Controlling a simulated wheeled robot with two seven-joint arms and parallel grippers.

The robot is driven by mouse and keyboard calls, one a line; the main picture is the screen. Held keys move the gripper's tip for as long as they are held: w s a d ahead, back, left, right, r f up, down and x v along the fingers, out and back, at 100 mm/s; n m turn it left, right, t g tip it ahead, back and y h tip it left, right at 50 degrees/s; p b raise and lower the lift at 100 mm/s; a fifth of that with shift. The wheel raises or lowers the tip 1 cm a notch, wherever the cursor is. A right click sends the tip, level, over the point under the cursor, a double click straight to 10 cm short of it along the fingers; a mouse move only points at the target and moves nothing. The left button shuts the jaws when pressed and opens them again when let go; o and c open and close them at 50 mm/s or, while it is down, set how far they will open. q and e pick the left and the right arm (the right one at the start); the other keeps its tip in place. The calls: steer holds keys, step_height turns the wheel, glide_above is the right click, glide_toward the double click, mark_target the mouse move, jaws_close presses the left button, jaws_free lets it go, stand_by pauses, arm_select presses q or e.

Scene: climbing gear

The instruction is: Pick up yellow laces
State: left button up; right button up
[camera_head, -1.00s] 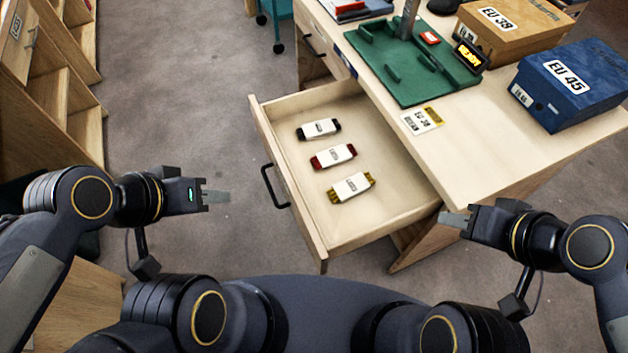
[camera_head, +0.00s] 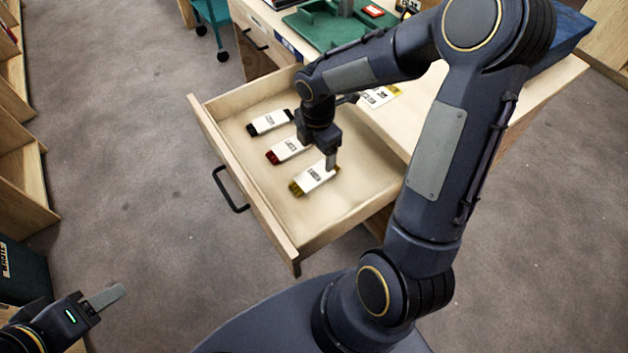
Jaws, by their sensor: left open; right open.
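The yellow laces (camera_head: 312,178), a yellow bundle in a white paper band, lie in the open drawer, nearest its front right corner. My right gripper (camera_head: 331,164) reaches down over the drawer, with its fingertips at the upper right end of the yellow laces. It is open; I cannot tell whether the fingers touch the laces. Red laces (camera_head: 283,151) lie behind the yellow ones, partly hidden by my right gripper. Black laces (camera_head: 268,122) lie further back. My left gripper (camera_head: 108,297) is open and empty over the floor at the lower left.
The open drawer (camera_head: 240,178) has raised walls around the laces and a black handle on its front. The desk top (camera_head: 540,88) carries a green tray (camera_head: 325,30), a label card (camera_head: 378,96) and a blue box (camera_head: 568,30). Wooden shelves stand at the left.

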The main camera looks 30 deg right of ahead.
mark_target(317, 174)
step_height(317, 174, down, 8)
steer(key=shift+s+a+f+b, duration=0.1)
steer(key=shift+s+b, duration=0.05)
steer(key=shift+b, duration=0.65)
steer(key=shift+c, duration=0.2)
steer(key=c, duration=1)
